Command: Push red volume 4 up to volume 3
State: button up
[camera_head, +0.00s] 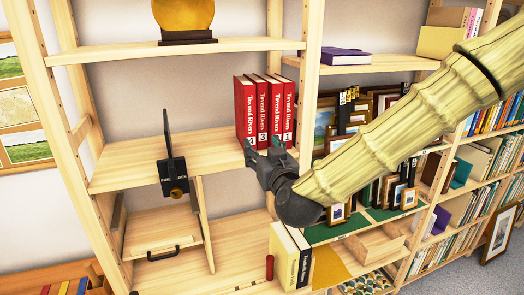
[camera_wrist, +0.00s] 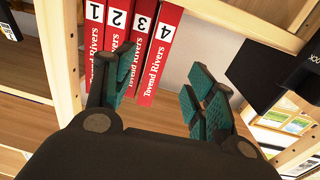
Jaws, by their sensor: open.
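Red volume 4 (camera_head: 245,108) stands upright at the left end of a row of red "Tovend Rivers" books on the wooden shelf. Volume 3 (camera_head: 263,115) is beside it on the right; I cannot tell how wide any gap between them is. The wrist view shows the row inverted, with volume 4 (camera_wrist: 161,55) at its right end and volume 3 (camera_wrist: 140,45) left of it. My gripper (camera_head: 264,152) is in front of the row's lower part, fingers apart and empty. In the wrist view, my gripper's (camera_wrist: 160,92) left finger overlaps the books and its right finger is beyond volume 4.
A black bookend (camera_head: 172,165) stands on the shelf well left of the books, with bare shelf between. Volumes 2 (camera_head: 275,110) and 1 (camera_head: 288,112) are to the right, near the shelf upright (camera_head: 308,90). A cream book and a black book (camera_head: 298,255) stand below.

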aim_at(251, 132)
jog(key=shift+w, duration=0.1)
jog(key=p+x, duration=0.4)
jog(key=x, duration=0.5)
jog(key=shift+x, duration=0.8)
jog(key=shift+c, duration=0.4)
grip_shut()
jog(key=shift+o, duration=0.4)
grip_release()
